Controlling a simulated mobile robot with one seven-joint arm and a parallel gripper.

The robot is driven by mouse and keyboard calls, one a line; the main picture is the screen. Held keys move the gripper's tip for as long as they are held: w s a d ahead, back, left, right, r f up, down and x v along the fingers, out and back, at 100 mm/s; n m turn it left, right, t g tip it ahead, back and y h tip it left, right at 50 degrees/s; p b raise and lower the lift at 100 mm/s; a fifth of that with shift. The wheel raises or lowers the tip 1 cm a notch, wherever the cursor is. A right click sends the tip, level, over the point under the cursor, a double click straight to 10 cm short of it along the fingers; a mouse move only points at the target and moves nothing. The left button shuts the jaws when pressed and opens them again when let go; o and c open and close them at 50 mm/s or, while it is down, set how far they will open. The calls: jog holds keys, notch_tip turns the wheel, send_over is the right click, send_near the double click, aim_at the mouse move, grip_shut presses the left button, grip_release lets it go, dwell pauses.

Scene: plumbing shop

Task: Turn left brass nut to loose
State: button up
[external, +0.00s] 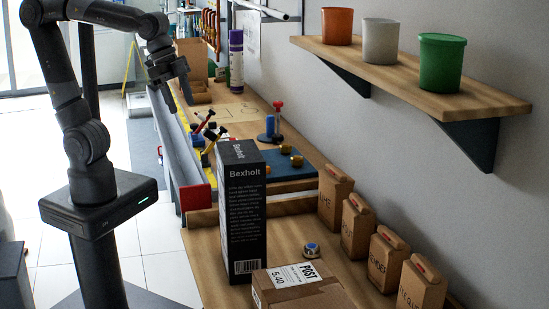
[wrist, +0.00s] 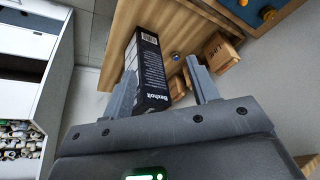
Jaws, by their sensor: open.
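Two brass nuts, one (external: 285,149) and another (external: 297,161), sit on a blue board (external: 268,160) on the workbench in the external view. A brass piece (wrist: 268,14) also shows on the blue board (wrist: 288,8) at the top right of the wrist view, with part of another at the top edge. I cannot tell which nut is the left one there. My gripper (external: 178,92) is up at the left of the bench, away from the nuts. In the wrist view my gripper (wrist: 163,68) has its fingers spread, with nothing held.
A tall black Bexholt box (external: 243,205) stands in front of the blue board and shows between my fingers, beyond them. A parcel (external: 300,288) and several brown cartons (external: 384,258) line the bench. A shelf (external: 440,85) with three pots overhangs the right side.

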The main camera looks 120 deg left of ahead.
jog(key=w+a+g, duration=0.1)
jog(key=w+a, duration=0.5)
jog(key=a, duration=0.3)
jog(key=m+g, duration=0.2)
jog(key=g, duration=0.1)
send_over(286, 148)
jog(key=s+a, duration=0.2)
notch_tip(286, 148, down, 13)
notch_tip(286, 148, down, 10)
jog(key=shift+w+d+f, duration=0.1)
jog(key=shift+w, duration=0.05)
jog(key=shift+c, duration=0.2)
jog(key=c, duration=0.9)
